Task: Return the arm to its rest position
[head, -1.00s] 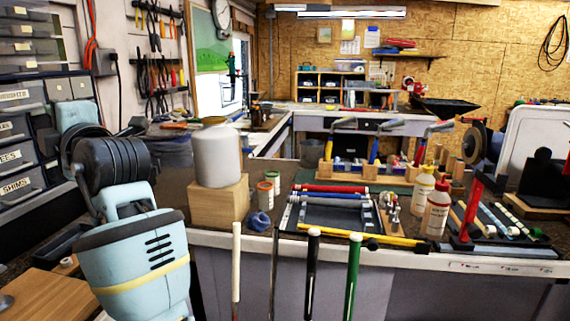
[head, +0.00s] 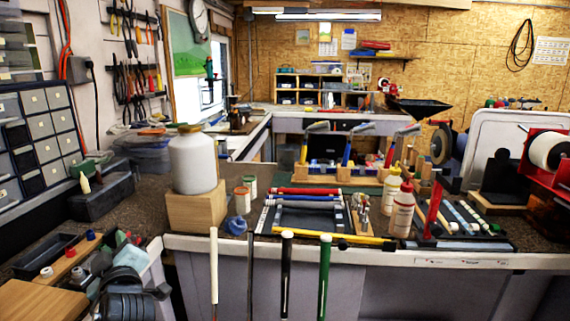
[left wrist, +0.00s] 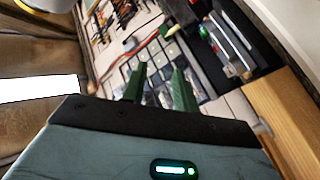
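My left arm is low at the bottom left corner of the head view, in front of the side bench. Its fingers are hard to make out there. In the left wrist view my left gripper (left wrist: 157,82) has its two green fingers apart, with nothing between them. My right gripper is not in view. Golf clubs stand upright at the front edge of the bench, among them one with a white grip (head: 214,265), one with a black grip (head: 286,270) and one with a green grip (head: 324,272). My left gripper is well to the left of them.
A white jug (head: 193,163) stands on a wooden block (head: 196,207) at the bench corner. Two squeeze bottles (head: 402,210) and a tray (head: 306,219) are to its right. A wooden board (head: 35,301) and a black bin (head: 45,255) lie close to my left arm.

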